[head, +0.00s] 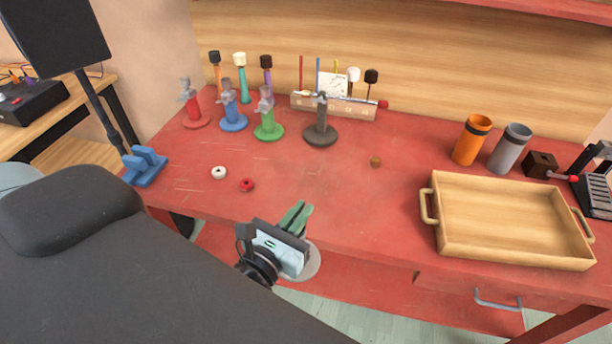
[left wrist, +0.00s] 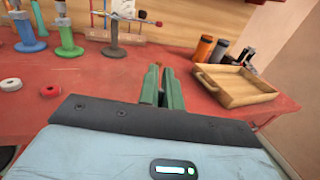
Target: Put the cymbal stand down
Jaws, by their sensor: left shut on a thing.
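My left gripper (head: 297,216), with green fingers, is shut in front of the red bench's front edge. A pale grey round base (head: 314,262) shows just below it, and I take this as the cymbal stand in its grip. The stand's post is mostly hidden by the gripper. The fingers (left wrist: 160,90) also show close together in the left wrist view, where the held stand is hard to make out. Red (head: 191,105), blue (head: 232,110), green (head: 267,118) and black (head: 320,125) stands stand upright at the back left of the bench. My right gripper is not in view.
A white ring (head: 219,172) and a red ring (head: 247,184) lie front left on the bench (head: 330,190). A wooden tray (head: 436,185), an orange cup (head: 470,142) and a grey cup (head: 510,150) are at right. A small brown block (head: 376,161) sits mid-bench, with clear room around it.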

